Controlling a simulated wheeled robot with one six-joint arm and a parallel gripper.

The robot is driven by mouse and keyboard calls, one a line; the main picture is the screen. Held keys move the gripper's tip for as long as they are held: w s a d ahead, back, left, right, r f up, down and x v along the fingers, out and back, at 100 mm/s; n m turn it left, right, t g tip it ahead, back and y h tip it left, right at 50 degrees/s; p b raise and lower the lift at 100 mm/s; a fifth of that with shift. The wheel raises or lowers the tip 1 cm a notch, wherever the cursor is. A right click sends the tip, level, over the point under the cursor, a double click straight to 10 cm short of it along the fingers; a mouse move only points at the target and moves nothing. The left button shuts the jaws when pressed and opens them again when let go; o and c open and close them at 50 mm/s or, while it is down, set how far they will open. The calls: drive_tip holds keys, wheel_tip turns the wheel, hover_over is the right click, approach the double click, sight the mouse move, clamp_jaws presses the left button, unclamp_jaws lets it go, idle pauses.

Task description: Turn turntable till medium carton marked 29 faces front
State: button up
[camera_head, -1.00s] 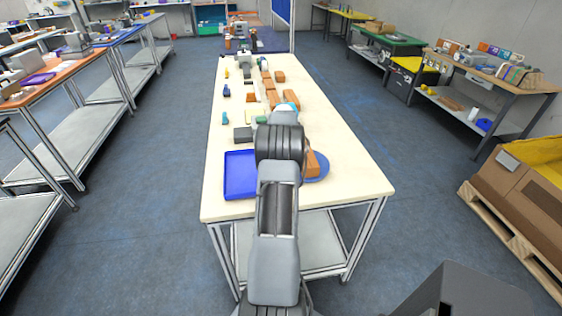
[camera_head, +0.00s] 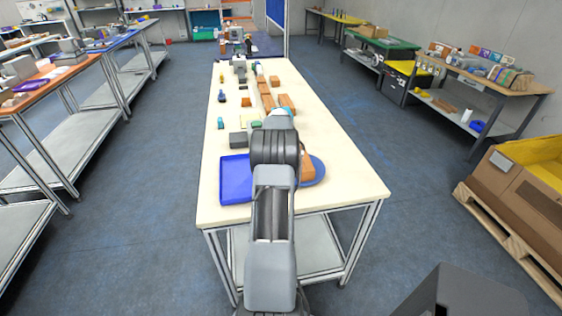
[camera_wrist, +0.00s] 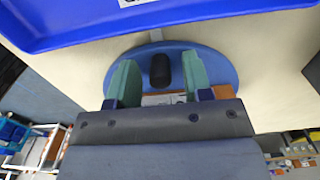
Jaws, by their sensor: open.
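The blue round turntable (camera_head: 318,172) sits near the front end of the cream table, partly hidden behind my arm. A brown carton (camera_head: 307,166) stands on it; its marking cannot be read. In the wrist view the blue turntable (camera_wrist: 222,66) lies below my gripper, with a dark upright knob (camera_wrist: 160,70) on it. My gripper (camera_wrist: 160,82) has its two teal fingers apart, one on each side of the knob as seen. I cannot tell whether they touch it. A brown carton edge and a pale label (camera_wrist: 165,98) show behind the gripper body, mostly hidden.
A blue tray (camera_head: 235,182) lies left of the turntable and fills the top of the wrist view (camera_wrist: 60,35). Several cartons (camera_head: 286,103) and small items stand farther along the table (camera_head: 340,150). The table's right side is clear.

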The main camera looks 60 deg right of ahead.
wheel_tip(320, 180, up, 14)
idle(0.6)
drive_tip(key=shift+f, duration=0.1)
idle(0.4)
